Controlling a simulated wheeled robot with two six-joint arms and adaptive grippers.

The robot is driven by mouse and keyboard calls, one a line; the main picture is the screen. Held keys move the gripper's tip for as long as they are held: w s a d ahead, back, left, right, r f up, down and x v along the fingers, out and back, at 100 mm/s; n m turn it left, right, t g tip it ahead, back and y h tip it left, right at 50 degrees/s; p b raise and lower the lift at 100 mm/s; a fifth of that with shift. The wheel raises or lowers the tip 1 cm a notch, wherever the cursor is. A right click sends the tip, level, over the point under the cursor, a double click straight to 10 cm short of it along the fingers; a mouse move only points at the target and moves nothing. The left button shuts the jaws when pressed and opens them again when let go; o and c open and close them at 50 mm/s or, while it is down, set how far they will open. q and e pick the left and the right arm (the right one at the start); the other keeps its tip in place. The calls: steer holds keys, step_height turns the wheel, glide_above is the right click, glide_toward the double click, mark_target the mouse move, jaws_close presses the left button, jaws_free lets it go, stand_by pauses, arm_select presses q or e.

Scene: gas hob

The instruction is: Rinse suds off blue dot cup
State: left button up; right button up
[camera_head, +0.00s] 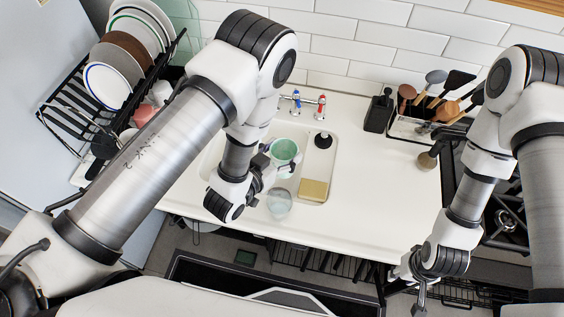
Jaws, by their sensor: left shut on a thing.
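A cup (284,148) with a pale green inside is over the sink (312,163), below the tap. No blue dots can be made out on it, and its outer side is mostly hidden. My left gripper (279,166) is shut on this cup, from its left and front side. The tap has a blue handle (295,97) and a red handle (321,100) at the back of the sink. No water stream can be made out. My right gripper (419,296) hangs low at the front right, away from the cup; its fingers are too small to read.
A clear glass (279,202) stands at the sink's front edge, just below my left gripper. A dish rack (66,118) is left; a utensil box (412,127) and hob are right. The middle-right counter is clear.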

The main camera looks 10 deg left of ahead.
mark_target(277, 155)
arm_select(q)
steer(key=shift+w+a+f+b, duration=0.25)
steer(key=shift+w+f+b, duration=0.15)
steer(key=shift+b, duration=2.05)
steer(key=shift+w+a+f+b, duration=0.2)
steer(key=shift+w+a+b, duration=0.5)
steer(key=shift+b, duration=0.3)
steer(key=w+a+f+b, duration=0.1)
steer(key=w+a+b, duration=0.1)
steer(key=w+a, duration=0.3)
steer(key=w, duration=0.3)
steer(key=shift+a+f, duration=0.15)
steer(key=shift+a, duration=0.05)
steer(key=shift+d, duration=0.1)
steer(key=shift+w+d+b, duration=0.3)
steer(key=shift+d, duration=0.15)
steer(key=shift+s+a, duration=0.1)
steer(key=shift+a, duration=0.05)
